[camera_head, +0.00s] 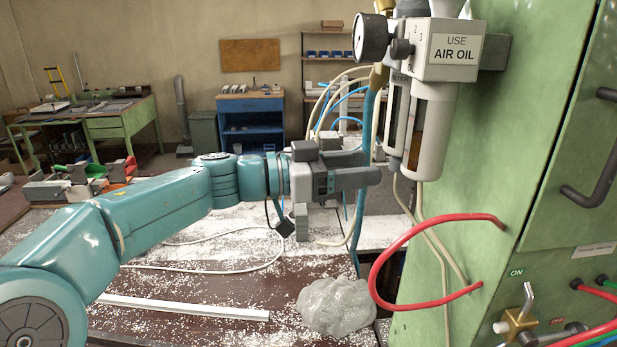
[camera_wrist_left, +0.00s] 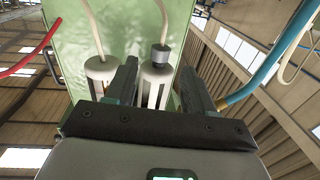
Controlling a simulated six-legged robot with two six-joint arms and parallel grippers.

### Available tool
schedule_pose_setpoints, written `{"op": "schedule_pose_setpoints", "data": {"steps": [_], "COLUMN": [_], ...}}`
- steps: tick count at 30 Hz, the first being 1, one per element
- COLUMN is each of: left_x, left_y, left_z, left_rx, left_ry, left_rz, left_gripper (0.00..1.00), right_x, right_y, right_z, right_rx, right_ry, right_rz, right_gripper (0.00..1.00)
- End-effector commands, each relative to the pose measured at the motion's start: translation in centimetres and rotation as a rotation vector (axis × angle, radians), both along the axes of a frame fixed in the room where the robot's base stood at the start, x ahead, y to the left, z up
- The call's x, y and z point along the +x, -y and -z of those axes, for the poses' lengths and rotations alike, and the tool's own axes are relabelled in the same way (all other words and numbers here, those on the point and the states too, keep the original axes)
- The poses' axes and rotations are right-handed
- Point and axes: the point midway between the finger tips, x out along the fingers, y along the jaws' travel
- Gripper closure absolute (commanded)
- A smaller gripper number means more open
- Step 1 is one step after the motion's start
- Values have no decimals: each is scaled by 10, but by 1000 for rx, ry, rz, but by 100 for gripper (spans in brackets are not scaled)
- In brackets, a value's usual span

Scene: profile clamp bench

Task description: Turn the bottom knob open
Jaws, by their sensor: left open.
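The air-oil unit (camera_head: 455,55) hangs on the green machine and has two bowls pointing down. The wider bowl (camera_head: 431,135) is at the right, the narrower bowl (camera_head: 394,125) at the left. The left wrist view looks up at them; a dark grey knob (camera_wrist_left: 160,56) with a hose through it sits on the end of the right-hand bowl (camera_wrist_left: 155,78). The other bowl (camera_wrist_left: 100,72) has a hose too. My left gripper (camera_head: 376,176) is open beside the bowls' lower ends. In the wrist view its fingers (camera_wrist_left: 158,68) appear either side of the knob; contact cannot be told.
A pressure gauge (camera_head: 371,37) and an upper knob (camera_head: 401,48) project from the unit. Red hose (camera_head: 373,268) loops from the green machine (camera_head: 520,140). A brass valve (camera_head: 517,322) is low on its panel. A clear plastic lump (camera_head: 337,306) lies on the bench.

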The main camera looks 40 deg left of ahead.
Motion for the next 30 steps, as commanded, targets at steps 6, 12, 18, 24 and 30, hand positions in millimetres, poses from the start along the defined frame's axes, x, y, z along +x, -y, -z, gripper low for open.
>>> {"op": "schedule_pose_setpoints", "data": {"steps": [6, 12, 18, 24, 30], "left_x": [-45, -69, -76, -76, -89], "left_y": [-34, -50, -53, -53, -48], "left_z": [3, 2, 0, 0, -24], "left_rx": [1, 1, 0, 0, -7], "left_ry": [0, 1, 0, 0, 16], "left_rz": [-8, -3, 0, 1, 162], "left_gripper": [47, 47, 47, 45, 45], "right_x": [0, 0, 0, 0, 0], "right_y": [0, 0, 0, 0, 0], "right_z": [16, 22, 23, 22, 21], "right_rx": [0, 0, 0, 0, 0], "right_ry": [0, 0, 0, 0, 0], "right_rz": [0, 0, 0, 0, 0], "right_gripper": [57, 57, 57, 57, 57]}}
